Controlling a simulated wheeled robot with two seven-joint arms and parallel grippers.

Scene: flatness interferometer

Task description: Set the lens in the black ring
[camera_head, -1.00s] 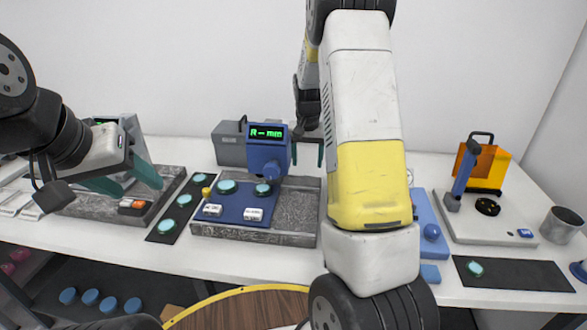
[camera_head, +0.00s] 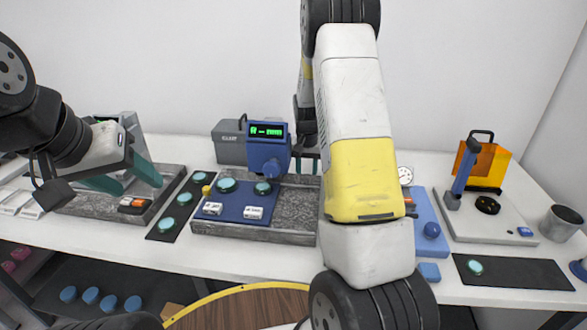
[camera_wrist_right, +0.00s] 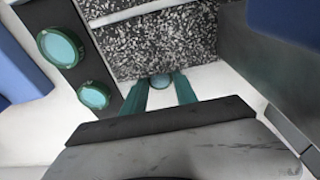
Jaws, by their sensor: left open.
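The black ring (camera_head: 487,205) lies on a pale base plate at the right. Teal lenses lie on the left black mat (camera_head: 167,226), and one lens (camera_head: 475,266) lies on the right mat. My right gripper (camera_head: 307,166) points down behind the blue instrument, its fingers a little apart. In the right wrist view a small teal disc (camera_wrist_right: 160,81) shows between its fingertips; I cannot tell whether they grip it. Two green-rimmed lenses (camera_wrist_right: 62,48) lie on a dark strip there. My left gripper (camera_head: 124,179) is open and empty over the left grey tray, far from the ring.
The blue instrument (camera_head: 268,155) with a green display stands over a speckled slab (camera_head: 290,208). A blue plate (camera_head: 428,225) lies right of my right arm. An orange screen (camera_head: 489,164) stands behind the ring; a metal cup (camera_head: 560,224) stands to its right.

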